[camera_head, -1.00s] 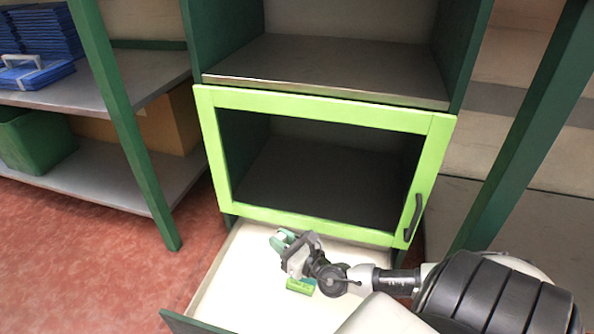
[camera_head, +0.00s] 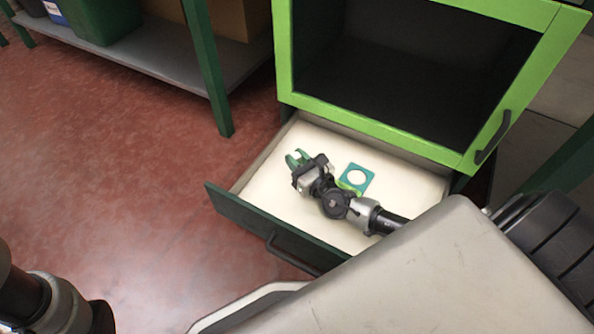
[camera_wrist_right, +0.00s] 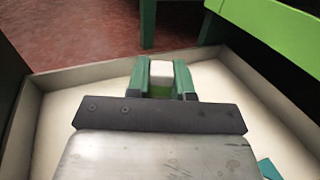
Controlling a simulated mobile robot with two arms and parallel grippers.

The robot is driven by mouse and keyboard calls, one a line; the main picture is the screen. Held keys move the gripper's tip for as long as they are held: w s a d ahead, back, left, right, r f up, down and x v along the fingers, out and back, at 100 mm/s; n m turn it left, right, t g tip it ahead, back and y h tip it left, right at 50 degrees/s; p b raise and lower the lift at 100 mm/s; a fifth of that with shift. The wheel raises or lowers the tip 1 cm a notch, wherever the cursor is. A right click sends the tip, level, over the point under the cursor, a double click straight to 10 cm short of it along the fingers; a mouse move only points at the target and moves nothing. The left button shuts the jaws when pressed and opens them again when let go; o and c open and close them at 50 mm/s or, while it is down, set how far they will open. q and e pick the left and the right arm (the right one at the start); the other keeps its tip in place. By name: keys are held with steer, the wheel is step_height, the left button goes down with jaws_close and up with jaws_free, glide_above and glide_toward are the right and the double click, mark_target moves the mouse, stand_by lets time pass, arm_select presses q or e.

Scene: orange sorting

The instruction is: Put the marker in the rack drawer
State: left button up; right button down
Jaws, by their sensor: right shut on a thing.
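The rack drawer (camera_head: 235,207) is pulled out below the green-framed cabinet. Its pale inside shows in both views. My right gripper (camera_head: 296,157) is low over or inside the drawer, towards its left end. In the right wrist view the gripper (camera_wrist_right: 160,80) is shut on a small white and green thing, the marker (camera_wrist_right: 161,70), seen nearly end-on between the green fingers. Most of the marker is hidden by the fingers and the gripper body. I cannot tell if it touches the drawer floor. My left gripper is not in view.
A teal and bright green piece with a white disc (camera_head: 357,178) lies in the drawer beside my right wrist. The green door frame (camera_head: 375,130) stands above the drawer. A shelf with a green bin (camera_head: 100,20) is at the upper left. Red floor to the left is clear.

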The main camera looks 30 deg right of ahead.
steer(key=shift+f+b, duration=1.9)
steer(key=shift+f, duration=0.3)
steer(key=c, duration=1)
jaws_free()
